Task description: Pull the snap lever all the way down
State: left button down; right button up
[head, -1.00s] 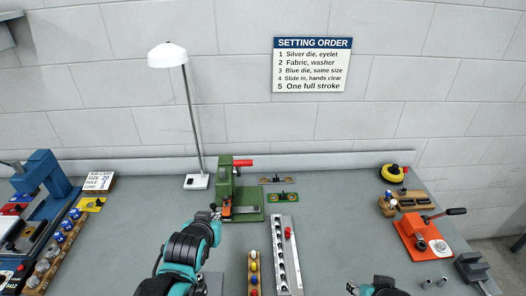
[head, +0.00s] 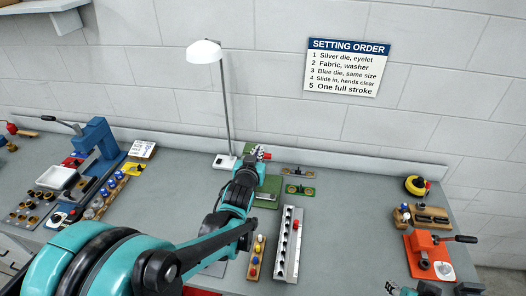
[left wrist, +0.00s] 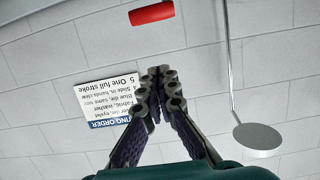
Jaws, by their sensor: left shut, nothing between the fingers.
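In the head view a green press (head: 269,188) with a red-handled lever (head: 266,156) stands at the back middle of the bench. My left gripper (head: 256,153) is right by the red handle, and my left arm hides most of the press. In the left wrist view the red handle (left wrist: 152,13) is at the top edge, beyond and apart from my shut, empty fingers (left wrist: 160,72). A blue press (head: 98,140) with a black lever is at left, and an orange press (head: 424,250) with a black-handled lever is at right. My right gripper (head: 392,288) is at the bottom edge, mostly cut off.
A white lamp (head: 205,51) stands just left of the green press. A slotted metal rail (head: 290,240) and a wooden rack with coloured knobs (head: 257,258) lie in front. A yellow tape reel (head: 417,186) is at the back right. Bench between rail and orange press is clear.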

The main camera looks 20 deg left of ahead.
pick_arm(q)
jog(key=w+f, duration=0.1)
jog(key=w, duration=0.1)
jog(key=w+a+f+b, duration=0.1)
jog(key=w+f, duration=0.1)
jog(key=w, duration=0.1)
jog(key=w+a+f, duration=0.1)
jog(key=w+f, duration=0.1)
jog(key=w, duration=0.1)
jog(key=shift+b, duration=0.4)
jog(key=shift+s+d+f, duration=0.1)
jog(key=shift+s+f, duration=0.2)
jog(key=shift+s, duration=0.15)
jog(key=shift+f, duration=0.15)
jog(key=shift+s, duration=0.1)
